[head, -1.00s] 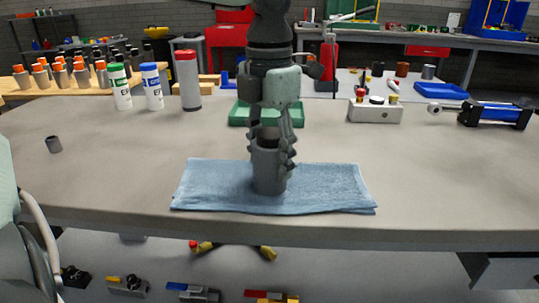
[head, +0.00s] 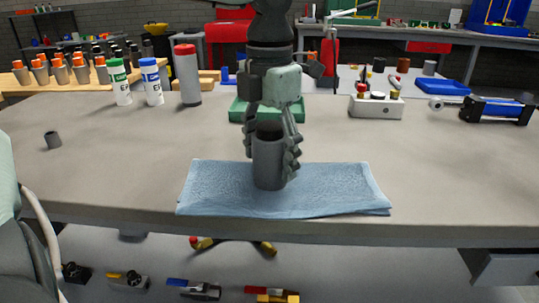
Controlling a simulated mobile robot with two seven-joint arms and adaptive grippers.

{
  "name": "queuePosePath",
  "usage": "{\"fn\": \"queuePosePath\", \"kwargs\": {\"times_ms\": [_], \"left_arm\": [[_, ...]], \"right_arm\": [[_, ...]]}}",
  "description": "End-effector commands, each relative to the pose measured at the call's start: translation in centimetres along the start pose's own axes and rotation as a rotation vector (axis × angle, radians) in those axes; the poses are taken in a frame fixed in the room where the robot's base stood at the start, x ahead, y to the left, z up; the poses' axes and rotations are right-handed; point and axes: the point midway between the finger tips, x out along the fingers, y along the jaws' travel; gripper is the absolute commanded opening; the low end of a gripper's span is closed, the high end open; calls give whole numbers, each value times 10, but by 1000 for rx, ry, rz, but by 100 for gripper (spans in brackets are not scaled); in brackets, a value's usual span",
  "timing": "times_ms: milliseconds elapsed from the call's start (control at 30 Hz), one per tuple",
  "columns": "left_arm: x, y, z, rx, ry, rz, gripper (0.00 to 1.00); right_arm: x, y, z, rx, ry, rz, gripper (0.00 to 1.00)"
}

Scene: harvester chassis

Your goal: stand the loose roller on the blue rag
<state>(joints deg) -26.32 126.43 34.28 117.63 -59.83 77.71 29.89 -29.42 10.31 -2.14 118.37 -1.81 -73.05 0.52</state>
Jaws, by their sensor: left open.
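The loose roller (head: 268,165) is a dark grey hollow cylinder with its open end up. It stands upright on the blue rag (head: 335,190), left of the rag's middle. My left gripper (head: 270,145) comes down from above, behind the roller. Its fingers are open, one on each side of the roller. The right finger is very close to the roller's side, and I cannot tell if it touches. The roller hides part of the fingers. My right gripper is not in view.
A green tray (head: 238,110) lies behind the gripper. Several bottles stand at the back left, among them a grey one with a red cap (head: 187,78).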

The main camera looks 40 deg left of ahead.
Motion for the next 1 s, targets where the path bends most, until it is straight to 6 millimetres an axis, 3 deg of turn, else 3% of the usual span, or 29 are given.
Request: {"fn": "queuePosePath", "kwargs": {"times_ms": [233,500,700,1000], "left_arm": [[-21,0,1,-1,-5,2,71],[-87,0,2,-1,-6,3,71],[-120,0,1,0,-4,2,71],[-132,0,0,1,-1,0,71]], "right_arm": [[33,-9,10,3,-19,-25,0],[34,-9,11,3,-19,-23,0],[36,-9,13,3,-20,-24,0],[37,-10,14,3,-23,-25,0]]}}
